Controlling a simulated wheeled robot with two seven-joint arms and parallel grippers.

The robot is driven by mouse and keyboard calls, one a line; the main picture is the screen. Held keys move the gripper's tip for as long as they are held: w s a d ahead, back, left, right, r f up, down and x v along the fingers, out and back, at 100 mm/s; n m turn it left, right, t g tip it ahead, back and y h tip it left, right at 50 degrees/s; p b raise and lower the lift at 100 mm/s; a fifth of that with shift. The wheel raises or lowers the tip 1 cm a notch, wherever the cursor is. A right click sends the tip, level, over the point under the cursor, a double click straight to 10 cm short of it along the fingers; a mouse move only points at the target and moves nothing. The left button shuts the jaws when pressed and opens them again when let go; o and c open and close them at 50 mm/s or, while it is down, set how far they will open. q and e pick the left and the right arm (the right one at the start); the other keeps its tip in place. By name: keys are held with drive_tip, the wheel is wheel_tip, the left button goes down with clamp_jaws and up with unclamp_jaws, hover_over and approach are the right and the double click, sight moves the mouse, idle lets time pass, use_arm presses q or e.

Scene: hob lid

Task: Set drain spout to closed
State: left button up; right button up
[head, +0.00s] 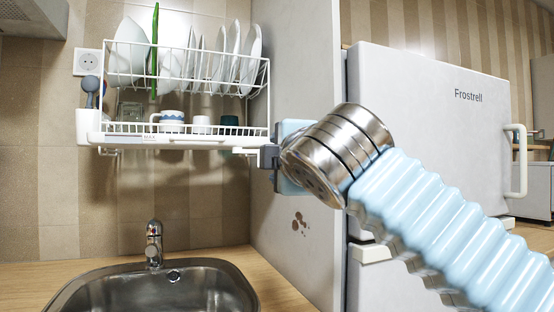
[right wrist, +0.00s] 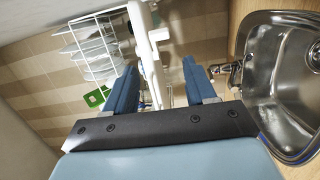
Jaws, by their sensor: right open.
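The white dish rack's drip tray (head: 180,139) is fixed to the tiled wall above the sink. A short white piece that looks like the drain spout (head: 246,151) sticks out at the tray's right end, under its edge. My right gripper (head: 268,156) is at this end, its dark finger close to the spout; touching or apart I cannot tell. In the right wrist view my right gripper (right wrist: 163,84) is open, with a blue finger on each side of a white bar of the rack or tray (right wrist: 147,65). Part of the spout is hidden by the gripper. My left gripper is not in view.
White plates (head: 203,55) and a green item (head: 154,50) stand in the rack, with cups (head: 171,121) below. The sink (head: 160,293) and tap (head: 154,243) are underneath. A side panel (head: 290,235) and the fridge (head: 430,120) bound the right.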

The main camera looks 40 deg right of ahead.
drive_tip(key=shift+w+f+m, duration=0.15)
drive_tip(key=shift+w+m, duration=0.15)
drive_tip(key=shift+m, duration=0.3)
drive_tip(key=shift+c, duration=1.1)
drive_tip(key=m, duration=0.3)
drive_tip(key=w+a+m+g+h, duration=0.1)
drive_tip(key=m, duration=0.2)
drive_tip(key=w+f+m+h+b, duration=0.1)
drive_tip(key=m, duration=0.2)
drive_tip(key=shift+w+a+g, duration=0.25)
drive_tip(key=shift+g, duration=0.05)
drive_tip(key=c, duration=0.7)
drive_tip(key=a+m+h, duration=0.1)
drive_tip(key=m, duration=0.2)
drive_tip(key=a+m+g+h, duration=0.1)
drive_tip(key=a+m, duration=0.1)
drive_tip(key=m, duration=0.2)
drive_tip(key=s+a+m+h, duration=0.1)
drive_tip(key=m, duration=0.2)
drive_tip(key=shift+a+r+m+g, duration=0.3)
drive_tip(key=shift+r+m+g, duration=0.1)
clamp_jaws()
drive_tip(key=w+d+m+p, duration=0.1)
drive_tip(key=w+d+p, duration=0.1)
drive_tip(key=w+d, duration=0.7)
drive_tip(key=shift+w+d+h, duration=0.2)
drive_tip(key=shift+w+h, duration=0.2)
drive_tip(key=shift+w, duration=0.05)
drive_tip(key=shift+d, duration=0.1)
